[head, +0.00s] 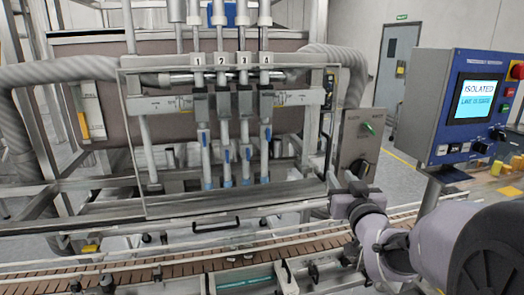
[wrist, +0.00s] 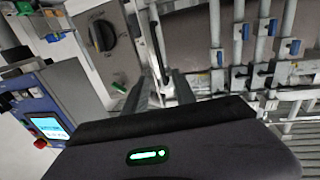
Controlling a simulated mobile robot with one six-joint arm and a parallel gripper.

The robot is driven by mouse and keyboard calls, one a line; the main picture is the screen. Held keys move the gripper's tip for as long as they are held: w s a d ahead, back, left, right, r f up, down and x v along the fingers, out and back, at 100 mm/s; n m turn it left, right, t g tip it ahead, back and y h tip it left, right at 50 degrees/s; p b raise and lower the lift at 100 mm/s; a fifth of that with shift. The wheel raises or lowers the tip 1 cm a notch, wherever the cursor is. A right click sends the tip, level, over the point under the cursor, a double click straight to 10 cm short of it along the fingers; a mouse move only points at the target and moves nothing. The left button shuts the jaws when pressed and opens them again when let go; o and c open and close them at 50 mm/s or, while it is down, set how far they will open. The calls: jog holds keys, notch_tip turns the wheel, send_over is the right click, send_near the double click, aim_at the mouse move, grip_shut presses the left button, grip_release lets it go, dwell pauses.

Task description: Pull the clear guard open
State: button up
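The clear guard (head: 308,120) is a see-through panel in a metal frame in front of the filling nozzles in the head view. It looks closed. A dark upright bar, like a handle (head: 328,148), stands at its right edge. It also shows in the wrist view (wrist: 155,40), running down toward the gap between my fingers. My gripper (wrist: 160,88) has its two grey fingers apart, with nothing clearly held. In the head view my gripper (head: 334,184) is by the guard's lower right corner. I cannot tell whether the fingers touch the bar.
A switch box with a rotary knob (head: 362,140) stands right of the guard. A blue control panel (head: 470,105) reading ISOLATED is farther right. A slatted conveyor (head: 180,266) runs below. Another black handle (head: 215,225) is at lower centre. Thick grey hoses flank the frame.

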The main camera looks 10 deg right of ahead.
aim_at(328, 159)
jog(key=w, duration=0.4)
jog(key=w+d, duration=0.1)
jog(key=w, duration=0.3)
jog(key=w+d, duration=0.1)
jog(key=w, duration=0.3)
jog(key=shift+w, duration=0.1)
grip_shut()
dwell(0.8)
